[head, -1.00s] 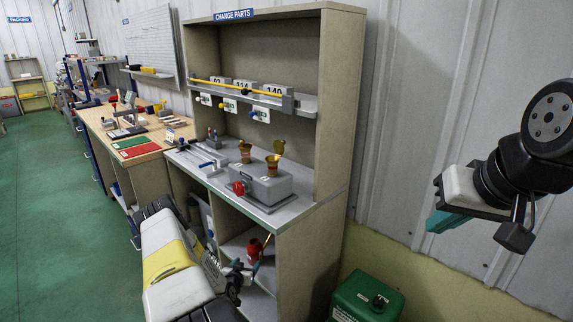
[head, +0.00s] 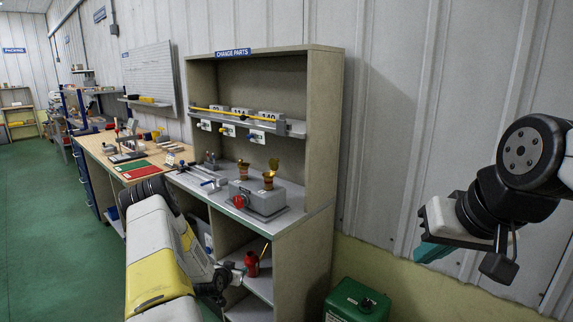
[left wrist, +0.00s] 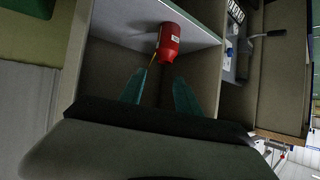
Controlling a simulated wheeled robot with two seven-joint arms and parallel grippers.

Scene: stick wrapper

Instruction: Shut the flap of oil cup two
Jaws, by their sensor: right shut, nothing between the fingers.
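Two small brass oil cups stand on a grey block (head: 262,200) on the bench top. The right cup (head: 269,181) has its flap (head: 274,164) raised; the left cup (head: 243,171) is smaller in view and its flap is hard to make out. I cannot read which is number two. My left gripper (left wrist: 160,78) is open and empty in the left wrist view, pointing into the lower shelves, below the cups. In the head view its fingers are mostly hidden by my arm. My right gripper (head: 431,250) is shut and empty, off to the right near the wall.
A red oil can (head: 252,264) with a thin spout stands on the lower shelf; it also shows beyond my left fingertips (left wrist: 170,42). A red knob (head: 239,201) is on the block's front. A rack with tags (head: 250,123) hangs above. A green container (head: 357,301) stands right.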

